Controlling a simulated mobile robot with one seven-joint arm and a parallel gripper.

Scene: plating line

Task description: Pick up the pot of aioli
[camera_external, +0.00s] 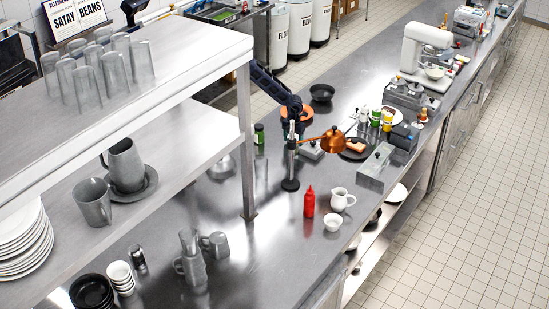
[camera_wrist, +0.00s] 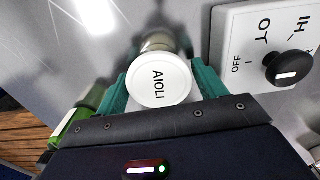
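The pot of aioli (camera_wrist: 158,82) stands between the fingers of my gripper (camera_wrist: 160,85) in the wrist view. Its round white lid reads AIOLI, and part of its paler brown-grey body shows beyond the lid. The teal fingers are spread, one on each side of the pot. Narrow gaps seem to show beside the body, so I take the gripper as open around it. In the external view my dark arm reaches down behind the copper lamp stand. I cannot make out the pot or fingertips there.
A control box with a black knob (camera_wrist: 289,67) is close right of the right finger. A green container (camera_wrist: 72,128) is at left. Externally, a copper heat lamp (camera_external: 327,145), red squeeze bottle (camera_external: 309,202) and white jug (camera_external: 341,199) stand nearby. A steel shelf (camera_external: 190,50) overhangs the left.

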